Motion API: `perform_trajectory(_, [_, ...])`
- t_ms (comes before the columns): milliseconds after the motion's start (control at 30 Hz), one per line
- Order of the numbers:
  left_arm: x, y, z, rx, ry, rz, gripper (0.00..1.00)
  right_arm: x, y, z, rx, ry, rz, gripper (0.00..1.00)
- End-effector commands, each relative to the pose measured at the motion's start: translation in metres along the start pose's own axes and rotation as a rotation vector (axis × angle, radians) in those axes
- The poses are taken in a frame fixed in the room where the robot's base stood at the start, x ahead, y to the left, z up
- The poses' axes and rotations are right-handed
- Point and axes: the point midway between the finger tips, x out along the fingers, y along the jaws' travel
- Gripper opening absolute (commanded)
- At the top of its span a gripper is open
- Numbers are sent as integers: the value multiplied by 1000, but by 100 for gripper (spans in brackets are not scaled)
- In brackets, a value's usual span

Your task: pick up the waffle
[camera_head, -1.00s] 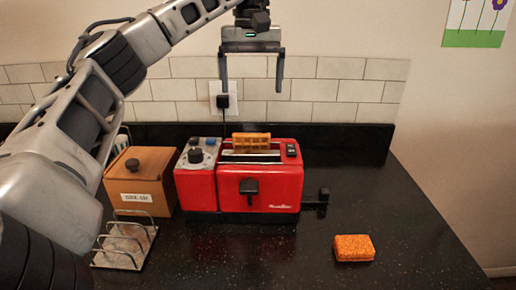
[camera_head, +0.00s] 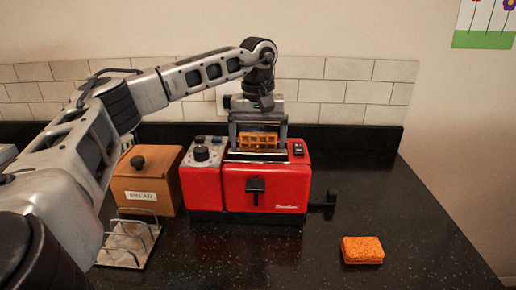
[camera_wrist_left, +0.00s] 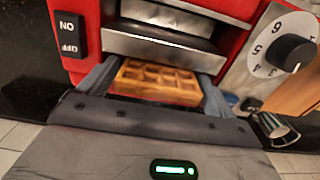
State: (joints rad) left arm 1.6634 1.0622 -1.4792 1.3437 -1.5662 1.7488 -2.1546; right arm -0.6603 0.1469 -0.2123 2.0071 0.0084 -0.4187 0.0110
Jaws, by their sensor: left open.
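The golden-brown waffle (camera_head: 258,141) stands upright in a slot of the red toaster (camera_head: 280,190), its upper part showing above the slot. My left gripper (camera_head: 259,146) points down over the toaster, open, with one finger at each side of the waffle. In the left wrist view the waffle (camera_wrist_left: 158,80) lies between the two fingers (camera_wrist_left: 158,88), with no clear grip on it. The lower part of the waffle is hidden in the slot. My right gripper does not show in any view.
A wooden bread box (camera_head: 148,184) stands left of the toaster, with a wire toast rack (camera_head: 128,240) in front of it. An orange sponge (camera_head: 362,250) lies at the right front. The black counter (camera_head: 400,205) is clear on the right.

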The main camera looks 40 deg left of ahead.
Motion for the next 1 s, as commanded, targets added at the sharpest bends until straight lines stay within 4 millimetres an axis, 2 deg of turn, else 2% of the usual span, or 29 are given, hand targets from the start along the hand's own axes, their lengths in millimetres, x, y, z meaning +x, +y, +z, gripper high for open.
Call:
perform_trajectory(233, [4,0,0,-1,-1,0,91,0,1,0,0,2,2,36])
perform_trajectory(267, [4,0,0,0,-1,0,88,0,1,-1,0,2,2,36])
perform_trajectory(333, [4,0,0,0,-1,0,69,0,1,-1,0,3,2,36])
perform_trajectory(367, [4,0,0,0,0,0,67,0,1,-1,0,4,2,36])
perform_trajectory(667, [2,0,0,0,0,1,67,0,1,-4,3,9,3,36])
perform_trajectory(833, [-16,1,-1,0,3,4,67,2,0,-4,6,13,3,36])
perform_trajectory(1000, [-51,1,0,1,2,5,67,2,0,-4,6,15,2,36])
